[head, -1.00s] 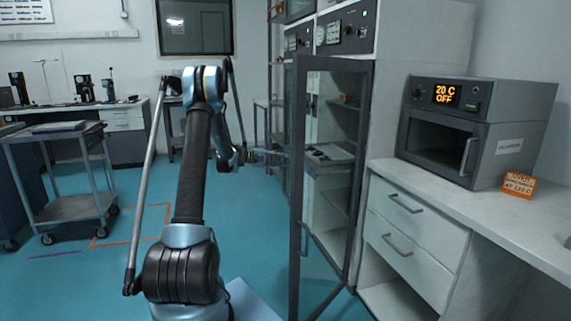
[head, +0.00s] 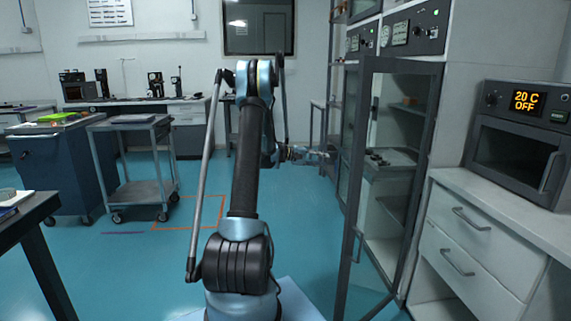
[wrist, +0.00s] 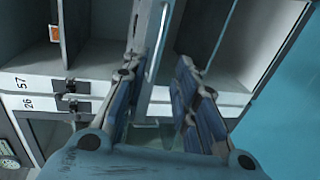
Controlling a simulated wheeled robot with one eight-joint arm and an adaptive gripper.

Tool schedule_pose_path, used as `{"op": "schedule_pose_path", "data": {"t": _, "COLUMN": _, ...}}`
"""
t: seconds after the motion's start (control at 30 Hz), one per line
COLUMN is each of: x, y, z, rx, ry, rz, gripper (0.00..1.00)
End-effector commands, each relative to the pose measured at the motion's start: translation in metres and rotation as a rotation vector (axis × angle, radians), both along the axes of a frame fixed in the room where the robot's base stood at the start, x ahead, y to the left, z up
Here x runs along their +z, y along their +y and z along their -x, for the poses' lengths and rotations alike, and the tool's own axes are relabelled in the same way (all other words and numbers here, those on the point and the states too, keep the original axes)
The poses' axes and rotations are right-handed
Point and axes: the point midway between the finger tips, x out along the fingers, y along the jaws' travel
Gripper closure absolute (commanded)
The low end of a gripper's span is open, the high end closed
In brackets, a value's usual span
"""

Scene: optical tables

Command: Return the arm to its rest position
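My arm stands upright in the middle of the head view. Its forearm hangs down behind the upper link. My gripper (head: 312,154) points right, toward the glass-door cabinet, and looks small there. In the wrist view my gripper (wrist: 160,76) has its two blue-padded fingers spread apart, with nothing visible held between them. A pale upright edge, seemingly of a door, shows behind the gap. I cannot tell its distance from the fingertips.
The cabinet's glass door (head: 388,190) stands open to the right of my arm. A counter with drawers (head: 470,240) and an oven (head: 520,145) is further right. A grey cart (head: 142,190) and a blue cabinet (head: 55,170) stand left. A dark table (head: 25,215) is nearer. Floor between is clear.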

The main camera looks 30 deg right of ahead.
Motion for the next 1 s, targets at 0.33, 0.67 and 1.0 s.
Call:
{"op": "schedule_pose_path", "data": {"t": 0.33, "x": 0.009, "y": 0.015, "z": 0.0, "rx": 0.015, "ry": -0.017, "rz": -0.026, "gripper": 0.73}}
{"op": "schedule_pose_path", "data": {"t": 0.67, "x": 0.044, "y": 0.096, "z": 0.005, "rx": 0.094, "ry": -0.108, "rz": -0.175, "gripper": 0.73}}
{"op": "schedule_pose_path", "data": {"t": 1.0, "x": 0.067, "y": 0.189, "z": 0.029, "rx": 0.176, "ry": -0.195, "rz": -0.346, "gripper": 0.73}}
